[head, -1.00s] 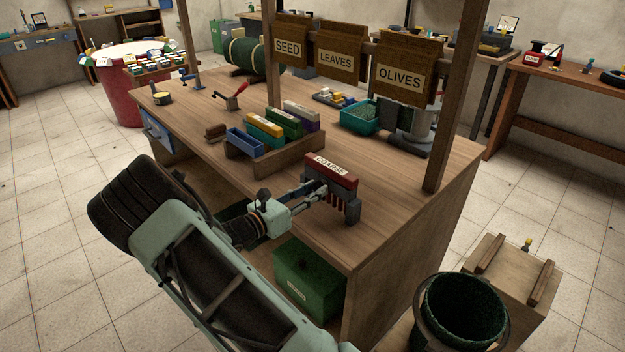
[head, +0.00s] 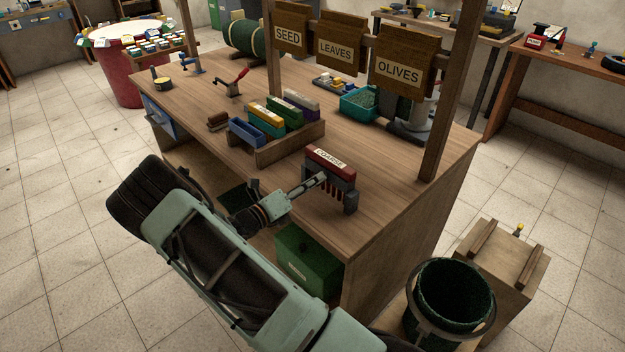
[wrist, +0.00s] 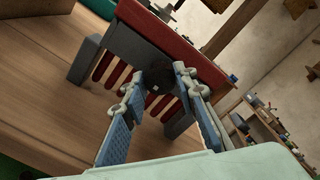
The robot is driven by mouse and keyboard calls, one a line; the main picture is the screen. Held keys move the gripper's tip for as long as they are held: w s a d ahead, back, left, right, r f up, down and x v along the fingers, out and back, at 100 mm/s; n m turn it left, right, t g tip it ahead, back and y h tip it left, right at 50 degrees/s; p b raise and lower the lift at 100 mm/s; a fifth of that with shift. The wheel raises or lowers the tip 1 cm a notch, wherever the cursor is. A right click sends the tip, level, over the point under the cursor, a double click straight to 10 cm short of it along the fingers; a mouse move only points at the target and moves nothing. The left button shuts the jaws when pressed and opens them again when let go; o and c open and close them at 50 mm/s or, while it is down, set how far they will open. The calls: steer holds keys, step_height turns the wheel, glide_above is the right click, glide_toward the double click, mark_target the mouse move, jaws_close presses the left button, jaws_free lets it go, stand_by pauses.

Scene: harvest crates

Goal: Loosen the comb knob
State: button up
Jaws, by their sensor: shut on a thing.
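The red comb labelled COARSE (head: 329,158) stands upright on grey legs on the wooden bench, its red teeth hanging below the top bar. In the wrist view the comb's red and grey bar (wrist: 185,50) fills the upper middle. The dark round comb knob (wrist: 157,77) sits on the grey face of the bar, between my fingertips. My gripper (wrist: 159,80) is shut on the knob, one blue-grey finger on each side. In the head view my gripper (head: 320,179) reaches the comb's near face, and the knob is hidden there.
A wooden tray (head: 290,148) of blue, yellow, green and purple combs stands left of the comb. A wooden post (head: 440,130) rises to its right, and SEED, LEAVES and OLIVES signs hang behind. A green box (head: 306,262) sits beneath. Bare bench top lies around the comb.

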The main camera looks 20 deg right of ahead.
steer(key=shift+d+r, duration=0.1)
stand_by(0.3)
steer(key=o, duration=1.2)
steer(key=shift+c, duration=0.2)
steer(key=v, duration=1.2)
